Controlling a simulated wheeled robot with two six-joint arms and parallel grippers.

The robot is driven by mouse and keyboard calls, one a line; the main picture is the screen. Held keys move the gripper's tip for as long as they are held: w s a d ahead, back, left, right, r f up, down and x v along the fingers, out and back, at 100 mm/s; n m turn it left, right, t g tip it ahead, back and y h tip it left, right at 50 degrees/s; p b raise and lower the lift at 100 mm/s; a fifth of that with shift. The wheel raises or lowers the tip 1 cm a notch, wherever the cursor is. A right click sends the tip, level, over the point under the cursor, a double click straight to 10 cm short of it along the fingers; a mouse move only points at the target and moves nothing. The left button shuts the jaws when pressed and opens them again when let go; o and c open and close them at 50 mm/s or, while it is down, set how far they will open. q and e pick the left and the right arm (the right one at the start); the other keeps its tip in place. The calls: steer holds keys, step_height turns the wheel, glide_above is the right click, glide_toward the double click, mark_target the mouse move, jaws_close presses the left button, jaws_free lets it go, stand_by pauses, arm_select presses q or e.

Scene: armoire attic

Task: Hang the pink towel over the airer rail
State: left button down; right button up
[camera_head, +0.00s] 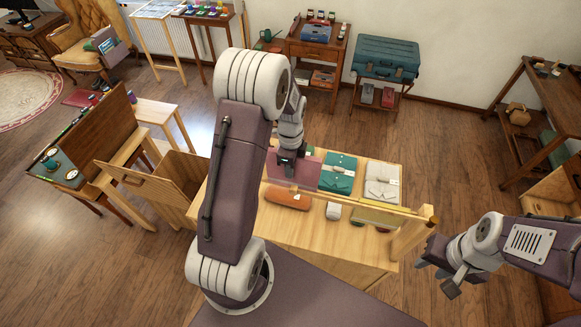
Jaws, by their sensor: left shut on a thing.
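The pink towel (307,174) is a flat mauve-pink piece at the left of the folded clothes on the light wooden table. My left gripper (288,166) is shut on it at its left part. The gripper and my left arm hide some of the towel, and I cannot tell whether it is lifted clear of the table. A light wooden rail (385,205), which looks like the airer rail, runs across the table in front of the clothes to a post on the right. My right gripper (442,275) is empty and open, right of the table.
A folded green shirt (340,174) and a white shirt (383,184) lie right of the towel. An orange-brown case (288,197) and a small white item (333,211) lie in front of the rail. An open wooden door (158,185) stands left.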

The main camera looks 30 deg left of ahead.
arm_select(q)
steer(key=shift+f+b, duration=3.45)
steer(key=shift+f, duration=1.35)
steer(key=c, duration=1.3)
jaws_free()
step_height(320, 180, up, 9)
steer(key=shift+r+b, duration=0.1)
steer(key=shift+b, duration=0.95)
